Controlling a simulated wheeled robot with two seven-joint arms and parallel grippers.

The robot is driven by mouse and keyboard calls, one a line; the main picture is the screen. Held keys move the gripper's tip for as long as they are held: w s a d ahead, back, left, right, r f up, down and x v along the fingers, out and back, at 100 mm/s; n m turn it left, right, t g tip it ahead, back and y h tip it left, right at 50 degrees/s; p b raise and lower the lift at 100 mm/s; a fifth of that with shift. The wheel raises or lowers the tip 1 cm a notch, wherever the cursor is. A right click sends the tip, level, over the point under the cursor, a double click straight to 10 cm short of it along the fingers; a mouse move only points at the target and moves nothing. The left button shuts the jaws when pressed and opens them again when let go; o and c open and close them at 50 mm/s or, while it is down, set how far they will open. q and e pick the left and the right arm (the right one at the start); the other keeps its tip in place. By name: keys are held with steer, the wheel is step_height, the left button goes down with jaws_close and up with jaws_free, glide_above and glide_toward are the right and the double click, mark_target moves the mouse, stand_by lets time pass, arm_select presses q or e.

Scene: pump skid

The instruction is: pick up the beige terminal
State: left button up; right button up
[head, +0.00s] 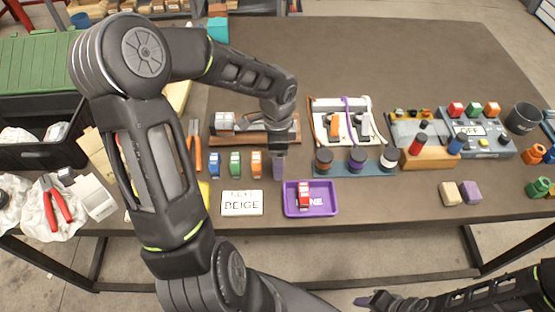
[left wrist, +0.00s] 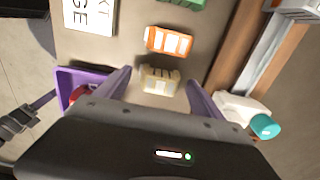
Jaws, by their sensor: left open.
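The beige terminal (left wrist: 159,81) sits on the table in the left wrist view, beside an orange terminal (left wrist: 168,41). In the head view my left gripper hides it. My left gripper (head: 279,170) is open and points down at the row's right end. In the left wrist view its purple fingers stand on either side of the beige terminal, with a gap visible on each side. A card (head: 242,203) reads "NEXT BEIGE". My right gripper (head: 372,300) is low at the bottom edge, away from the table; its jaw opening is unclear.
Blue (head: 214,165), green (head: 235,165) and orange terminals stand left of my gripper. A purple tray (head: 325,210) holding a red terminal (head: 304,195) is close on the right. A wooden-based rail (head: 222,138) lies behind. Beige (head: 448,194) and purple blocks (head: 470,192) lie farther right.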

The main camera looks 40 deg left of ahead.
arm_select(q)
steer(key=shift+f, duration=0.55)
steer(key=shift+c, duration=0.4)
steer(key=c, duration=1.4)
